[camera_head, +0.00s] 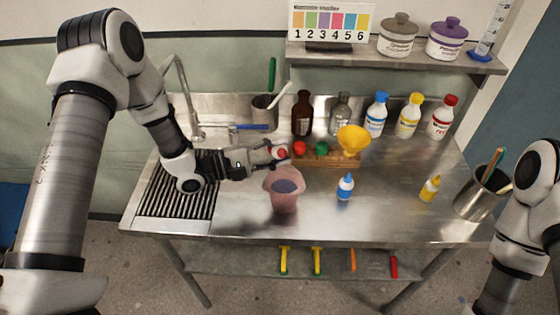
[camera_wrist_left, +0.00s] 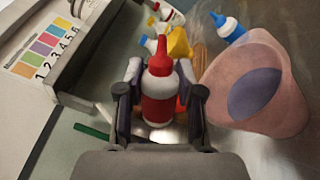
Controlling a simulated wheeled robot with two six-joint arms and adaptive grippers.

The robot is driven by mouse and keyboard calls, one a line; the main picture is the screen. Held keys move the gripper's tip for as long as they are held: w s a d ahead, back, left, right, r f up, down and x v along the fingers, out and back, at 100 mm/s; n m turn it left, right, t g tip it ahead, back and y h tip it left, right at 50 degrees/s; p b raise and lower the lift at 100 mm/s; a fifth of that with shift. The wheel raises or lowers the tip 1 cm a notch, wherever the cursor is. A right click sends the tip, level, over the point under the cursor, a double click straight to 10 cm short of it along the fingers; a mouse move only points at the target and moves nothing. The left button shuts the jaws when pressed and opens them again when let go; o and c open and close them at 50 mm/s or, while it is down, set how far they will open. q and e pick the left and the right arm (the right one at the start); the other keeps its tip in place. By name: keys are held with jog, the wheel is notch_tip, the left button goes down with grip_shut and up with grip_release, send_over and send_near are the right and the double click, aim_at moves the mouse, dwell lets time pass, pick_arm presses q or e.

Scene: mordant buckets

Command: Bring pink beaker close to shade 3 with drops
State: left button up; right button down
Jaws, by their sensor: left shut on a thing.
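The pink beaker (camera_head: 284,201) stands on the steel bench, with dull violet-blue liquid inside; it also shows in the left wrist view (camera_wrist_left: 283,112). My left gripper (camera_head: 274,155) is shut on a small red-capped dropper bottle (camera_wrist_left: 159,85), upright between its fingers in the left wrist view. It is just behind and above the beaker in the head view. A blue dropper bottle (camera_head: 345,188) and a yellow dropper bottle (camera_head: 429,188) stand to the right. The shade card (camera_head: 331,22) shows numbered patches; shade 3 is purple. My right gripper is out of view.
A wooden rack (camera_head: 342,160) with a yellow funnel (camera_head: 353,141) is behind the beaker. Several bottles (camera_head: 375,115) line the back. A steel pot (camera_head: 478,197) with sticks stands at right. The bench front around the beaker is clear.

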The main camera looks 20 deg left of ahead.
pick_arm(q)
jog(key=m+b, duration=0.1)
jog(key=m, duration=0.2)
jog(key=m+b, duration=0.2)
jog(key=m, duration=0.1)
jog(key=m+b, duration=0.2)
jog(key=m, duration=0.1)
jog(key=shift+s+a+f, duration=0.1)
jog(key=shift+s+a, duration=0.15)
jog(key=shift+s, duration=0.05)
jog(key=shift+d+r+m, duration=0.15)
jog(key=shift+r+m, duration=0.2)
jog(key=shift+m, duration=0.55)
jog(key=m, duration=0.1)
jog(key=m+b, duration=0.1)
jog(key=shift+w+d+r+m, duration=0.1)
jog(key=shift+d+m, duration=0.05)
jog(key=shift+m, duration=0.25)
jog(key=shift+s+r+m, duration=0.25)
jog(key=shift+r+m, duration=0.05)
jog(key=shift+m, duration=0.2)
jog(key=shift+s, duration=0.1)
jog(key=shift+f, duration=0.1)
